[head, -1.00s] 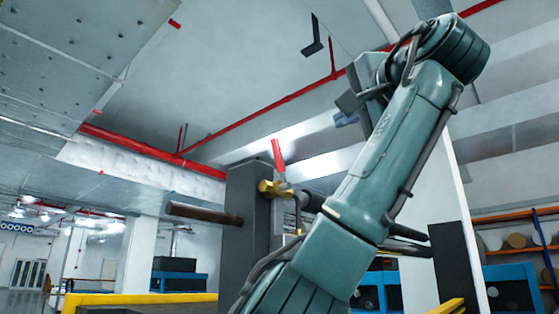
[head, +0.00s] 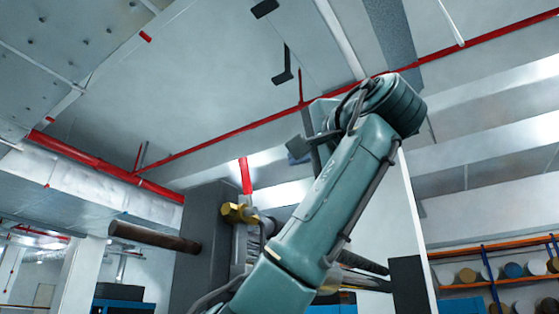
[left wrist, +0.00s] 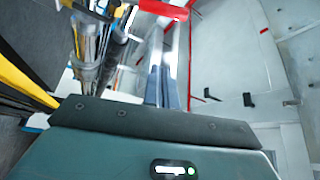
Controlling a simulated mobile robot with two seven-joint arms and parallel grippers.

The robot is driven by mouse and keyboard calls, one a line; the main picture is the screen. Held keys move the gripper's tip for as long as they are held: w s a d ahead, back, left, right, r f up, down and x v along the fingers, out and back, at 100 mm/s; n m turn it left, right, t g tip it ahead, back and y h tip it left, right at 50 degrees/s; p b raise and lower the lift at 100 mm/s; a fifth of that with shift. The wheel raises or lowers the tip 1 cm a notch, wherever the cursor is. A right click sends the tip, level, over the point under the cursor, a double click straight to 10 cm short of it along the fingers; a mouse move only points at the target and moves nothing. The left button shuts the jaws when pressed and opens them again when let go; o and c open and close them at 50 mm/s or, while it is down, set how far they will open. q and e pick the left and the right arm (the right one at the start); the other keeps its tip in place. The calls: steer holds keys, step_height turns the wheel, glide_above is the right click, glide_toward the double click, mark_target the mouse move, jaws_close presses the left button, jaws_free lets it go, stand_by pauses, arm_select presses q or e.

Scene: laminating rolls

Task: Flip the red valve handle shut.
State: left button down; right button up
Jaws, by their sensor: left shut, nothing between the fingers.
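The red valve handle (head: 245,176) stands upright above a brass valve body (head: 238,213) in the head view. The handle also shows as a red bar at the top of the left wrist view (left wrist: 163,9). My left gripper (head: 298,149) is above and right of the handle in the head view, apart from it. In the left wrist view its two blue-grey fingers (left wrist: 160,84) are together with nothing between them, below the handle in the picture. The lower part of the valve is partly hidden behind my left arm. My right gripper is not in view.
A dark grey upright block (head: 197,245) stands behind the valve, with a rusty pipe (head: 153,237) sticking out left. Shelves with rolls (head: 490,275) are at the right. Red pipes run under the ceiling. Space above the handle looks open.

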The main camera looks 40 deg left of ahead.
mark_target(247, 183)
arm_select(q)
steer(key=a+p, duration=0.2)
steer(key=a, duration=0.6)
steer(key=shift+s+a, duration=0.15)
steer(key=shift+a, duration=0.25)
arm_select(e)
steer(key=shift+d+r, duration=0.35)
